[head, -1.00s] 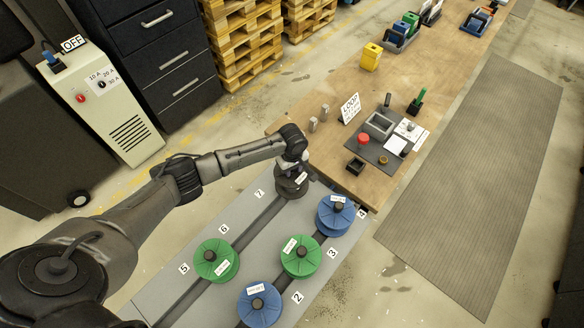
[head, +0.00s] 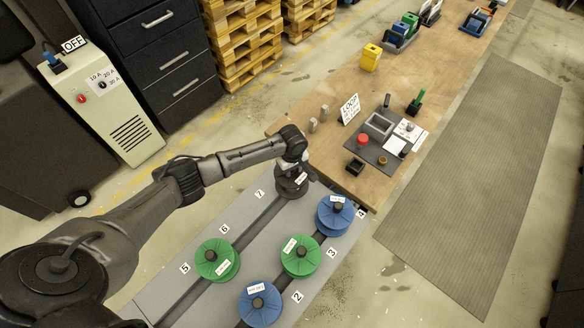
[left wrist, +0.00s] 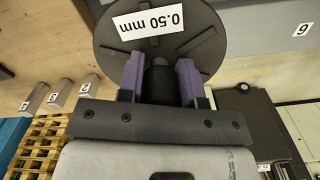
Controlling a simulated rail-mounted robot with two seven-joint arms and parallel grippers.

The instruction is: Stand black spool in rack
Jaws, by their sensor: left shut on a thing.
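The black spool (head: 291,187) is at the far end of the left groove of the grey rack (head: 262,238), beyond the label 7. My left gripper (head: 296,168) is above it. In the left wrist view the black spool (left wrist: 205,32) carries a "0.50 mm" label. The purple fingers of my left gripper (left wrist: 160,85) are shut on its dark central hub. In the head view my gripper and wrist partly hide the spool. I cannot tell whether its base rests in the groove. My right gripper is in neither view.
Green spools (head: 217,260) (head: 300,256) and blue spools (head: 260,303) (head: 336,214) stand in the rack. A wooden table (head: 340,105) adjoins its far end, with a dark tray (head: 368,148) and small weights on it. The left groove is bare between the near green spool and the black one.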

